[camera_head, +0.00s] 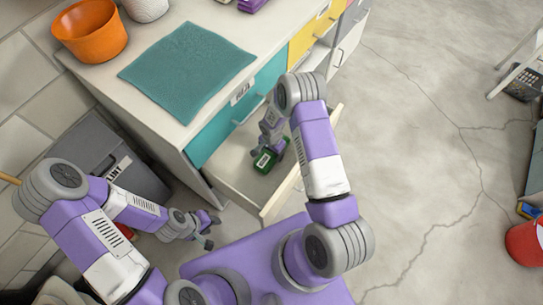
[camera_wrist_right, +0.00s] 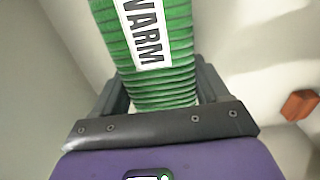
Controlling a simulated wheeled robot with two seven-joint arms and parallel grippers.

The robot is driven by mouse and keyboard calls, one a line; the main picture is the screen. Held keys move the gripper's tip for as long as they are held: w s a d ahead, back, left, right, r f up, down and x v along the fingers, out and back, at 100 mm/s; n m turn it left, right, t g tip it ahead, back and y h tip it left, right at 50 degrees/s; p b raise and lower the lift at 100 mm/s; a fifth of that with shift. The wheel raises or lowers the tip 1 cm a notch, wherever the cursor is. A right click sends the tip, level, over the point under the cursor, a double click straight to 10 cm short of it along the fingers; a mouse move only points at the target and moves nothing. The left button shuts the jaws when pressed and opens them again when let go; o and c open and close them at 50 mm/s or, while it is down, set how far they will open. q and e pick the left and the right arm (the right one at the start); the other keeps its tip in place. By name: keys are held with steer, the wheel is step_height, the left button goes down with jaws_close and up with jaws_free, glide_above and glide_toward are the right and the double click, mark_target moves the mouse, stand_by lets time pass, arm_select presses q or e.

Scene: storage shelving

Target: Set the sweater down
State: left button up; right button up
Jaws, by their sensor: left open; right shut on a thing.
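The green ribbed sweater (camera_wrist_right: 165,85), rolled or folded, has a white label reading "WARM" in the right wrist view. My right gripper (camera_wrist_right: 162,92) is shut on it, with dark fingers on both sides. In the head view the sweater (camera_head: 265,160) is small and dark green, inside the open drawer (camera_head: 233,172) or just above its floor; I cannot tell if it touches. My right gripper (camera_head: 276,150) reaches down into the drawer there. My left gripper (camera_head: 211,229) is open and empty, low in front of the cabinet, left of the drawer.
A teal cloth (camera_head: 188,72) lies on the white countertop, with an orange pot (camera_head: 91,30) and a white pot (camera_head: 145,8) behind it. A reddish-brown block (camera_wrist_right: 298,104) shows in the right wrist view. A dark grey bin (camera_head: 95,160) stands left.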

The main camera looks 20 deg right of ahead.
mark_target(272, 156)
step_height(272, 156, down, 3)
steer(key=shift+w+f+b, duration=0.1)
steer(key=shift+b, duration=0.35)
steer(key=o, duration=1.4)
steer(key=shift+c, duration=0.2)
step_height(272, 156, up, 12)
steer(key=p, duration=0.4)
